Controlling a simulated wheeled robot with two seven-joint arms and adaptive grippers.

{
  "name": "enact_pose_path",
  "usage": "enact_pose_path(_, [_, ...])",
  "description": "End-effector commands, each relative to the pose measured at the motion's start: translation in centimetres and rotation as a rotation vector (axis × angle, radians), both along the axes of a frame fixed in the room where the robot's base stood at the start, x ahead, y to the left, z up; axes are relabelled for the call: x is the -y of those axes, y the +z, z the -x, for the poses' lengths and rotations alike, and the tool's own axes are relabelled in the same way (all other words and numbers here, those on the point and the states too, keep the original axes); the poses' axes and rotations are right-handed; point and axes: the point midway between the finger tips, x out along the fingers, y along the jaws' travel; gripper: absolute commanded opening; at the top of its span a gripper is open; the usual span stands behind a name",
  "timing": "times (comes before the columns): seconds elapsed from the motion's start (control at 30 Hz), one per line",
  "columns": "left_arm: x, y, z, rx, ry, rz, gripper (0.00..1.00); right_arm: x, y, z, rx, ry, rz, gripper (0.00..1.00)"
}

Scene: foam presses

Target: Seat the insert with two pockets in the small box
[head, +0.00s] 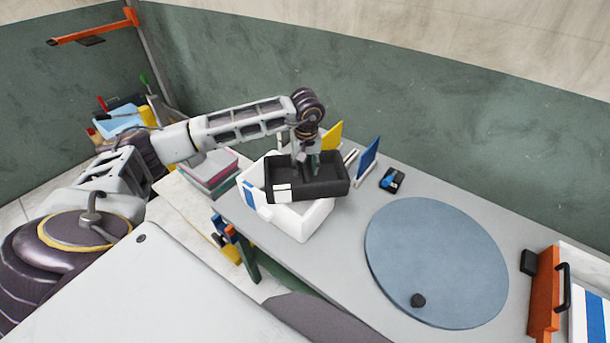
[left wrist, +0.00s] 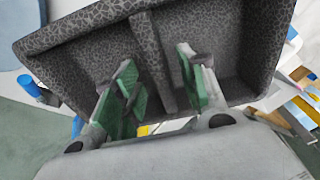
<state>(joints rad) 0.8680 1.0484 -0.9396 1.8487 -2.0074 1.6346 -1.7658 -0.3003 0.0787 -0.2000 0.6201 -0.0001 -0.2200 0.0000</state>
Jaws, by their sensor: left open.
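The dark foam insert (head: 325,187) has two pockets and lies over the top of the small white box (head: 302,222), with its right end reaching past the box's right side. In the left wrist view the insert (left wrist: 88,62) shows its two pockets with a divider between them. My left gripper (head: 305,165) comes down over the insert. Its green-padded fingers (left wrist: 160,88) are apart, one on each side of the divider, and do not appear to press on it. The inside of the box is mostly hidden under the insert. My right gripper does not show.
A round blue-grey disc (head: 436,262) with a black knob lies right of the box. Yellow (head: 329,138) and blue (head: 368,158) panels stand behind the insert. Stacked coloured sheets (head: 208,170) lie left of the box. An orange-sided container (head: 543,295) is at far right.

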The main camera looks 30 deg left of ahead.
Motion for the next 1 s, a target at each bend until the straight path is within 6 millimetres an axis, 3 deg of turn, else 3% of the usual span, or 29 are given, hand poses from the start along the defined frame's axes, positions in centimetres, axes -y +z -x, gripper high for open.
enact_pose_path(0.23, [-0.2, -1.9, -0.1, -0.001, 0.001, 0.000, 0.41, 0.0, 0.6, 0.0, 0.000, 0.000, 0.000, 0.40])
enact_pose_path(0.7, [-0.1, -2.1, -0.2, -0.001, 0.000, 0.001, 0.41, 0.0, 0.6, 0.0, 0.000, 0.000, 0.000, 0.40])
enact_pose_path(1.0, [-0.2, -2.1, -0.2, -0.001, 0.001, 0.001, 0.05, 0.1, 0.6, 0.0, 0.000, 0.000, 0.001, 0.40])
